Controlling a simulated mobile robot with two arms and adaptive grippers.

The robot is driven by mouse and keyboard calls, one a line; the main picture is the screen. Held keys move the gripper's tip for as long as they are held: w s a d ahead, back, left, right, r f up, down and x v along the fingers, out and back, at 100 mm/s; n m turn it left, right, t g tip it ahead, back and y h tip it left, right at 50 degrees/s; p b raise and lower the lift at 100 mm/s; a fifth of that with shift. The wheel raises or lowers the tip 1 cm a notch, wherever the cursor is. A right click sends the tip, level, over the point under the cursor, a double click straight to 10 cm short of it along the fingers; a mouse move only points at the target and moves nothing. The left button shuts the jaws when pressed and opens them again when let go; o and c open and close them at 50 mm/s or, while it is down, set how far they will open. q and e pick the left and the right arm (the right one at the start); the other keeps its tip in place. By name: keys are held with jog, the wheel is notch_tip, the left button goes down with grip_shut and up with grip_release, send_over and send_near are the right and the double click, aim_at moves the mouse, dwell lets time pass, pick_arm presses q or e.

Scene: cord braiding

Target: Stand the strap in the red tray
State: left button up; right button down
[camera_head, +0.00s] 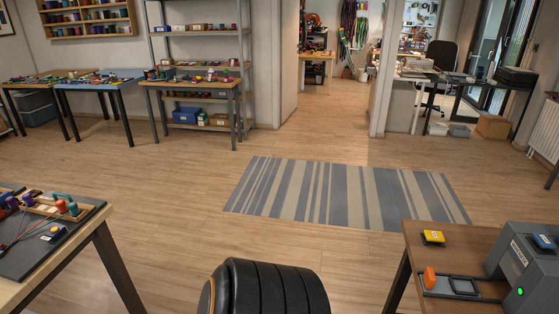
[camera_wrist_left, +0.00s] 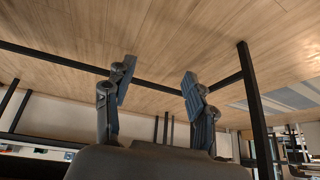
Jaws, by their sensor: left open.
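I cannot make out the strap or a red tray in either view. My left gripper (camera_wrist_left: 156,80) shows in the left wrist view with its two dark fingers spread wide apart. There is nothing between the fingers. Neither gripper shows in the head view, and my right gripper is in no view.
A work table (camera_head: 62,270) at the left holds a dark mat (camera_head: 50,250) with cords and spools. A table (camera_head: 420,241) at the right holds a grey machine (camera_head: 525,262), a yellow block (camera_head: 433,237) and a grey holder (camera_head: 446,292). Open floor and a striped rug (camera_head: 345,190) lie between.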

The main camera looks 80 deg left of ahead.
pick_arm(q)
jog(key=s+d+f+g, duration=0.1)
jog(key=s+f+g, duration=0.1)
jog(key=s+f, duration=0.3)
jog(key=s+d+f+g, duration=0.1)
jog(key=s+f+g, duration=0.2)
jog(key=s, duration=1.1)
notch_tip(320, 180, down, 3)
jog(key=shift+d+r, duration=0.15)
jog(key=shift+d, duration=0.15)
